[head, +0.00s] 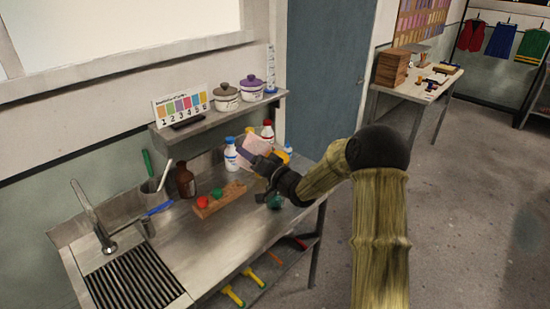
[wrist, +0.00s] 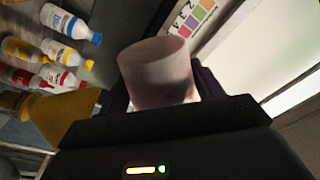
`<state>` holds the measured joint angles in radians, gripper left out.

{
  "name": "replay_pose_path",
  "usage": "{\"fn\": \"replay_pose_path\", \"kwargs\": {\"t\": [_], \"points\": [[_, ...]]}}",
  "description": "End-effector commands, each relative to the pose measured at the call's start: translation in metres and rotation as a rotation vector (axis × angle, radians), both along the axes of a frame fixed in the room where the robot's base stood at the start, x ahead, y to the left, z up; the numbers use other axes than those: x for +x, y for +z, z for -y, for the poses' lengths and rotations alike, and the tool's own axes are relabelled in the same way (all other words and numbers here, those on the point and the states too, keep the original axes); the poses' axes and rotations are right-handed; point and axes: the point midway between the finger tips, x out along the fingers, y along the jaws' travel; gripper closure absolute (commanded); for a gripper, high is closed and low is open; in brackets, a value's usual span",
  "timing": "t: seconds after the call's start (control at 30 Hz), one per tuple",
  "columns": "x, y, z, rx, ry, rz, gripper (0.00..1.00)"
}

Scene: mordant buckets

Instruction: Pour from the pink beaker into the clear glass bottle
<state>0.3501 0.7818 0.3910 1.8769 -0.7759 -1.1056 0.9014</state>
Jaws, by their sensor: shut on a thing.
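My gripper (wrist: 160,98) is shut on the pink beaker (wrist: 157,75), with a dark finger on each side of it. The beaker looks translucent and is tilted well over from upright, judging by the bottles behind it. In the head view the pink beaker (head: 254,147) is held above the right part of the steel counter, with my gripper (head: 262,162) at its right. I cannot make out the clear glass bottle in either view; my arm hides part of the counter there. Whether liquid is leaving the beaker cannot be seen.
A yellow object (wrist: 72,112) is close beside my gripper. White bottles with coloured caps (head: 231,154) stand behind. A wooden rack (head: 219,200) with red and green items and a brown bottle (head: 185,181) are to the left. A shelf (head: 215,113) with pots is above.

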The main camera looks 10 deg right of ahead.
Motion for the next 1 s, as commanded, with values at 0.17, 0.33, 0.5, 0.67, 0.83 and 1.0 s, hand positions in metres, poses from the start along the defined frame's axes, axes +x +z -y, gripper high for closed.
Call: {"fn": "replay_pose_path", "kwargs": {"t": [0.17, 0.33, 0.5, 0.67, 0.83, 1.0], "points": [[0.0002, 0.0022, 0.0005, 0.012, 0.0, -0.005, 0.66], [0.0003, 0.0033, -0.0005, 0.021, 0.001, -0.01, 0.66], [0.0003, 0.004, -0.0005, 0.03, 0.001, -0.014, 0.66], [0.0003, 0.0035, 0.0006, 0.04, 0.0, -0.019, 0.66], [0.0003, 0.0036, 0.0006, 0.049, 0.001, -0.024, 0.66], [0.0003, 0.0029, 0.0004, 0.06, 0.0, -0.03, 0.67]]}}
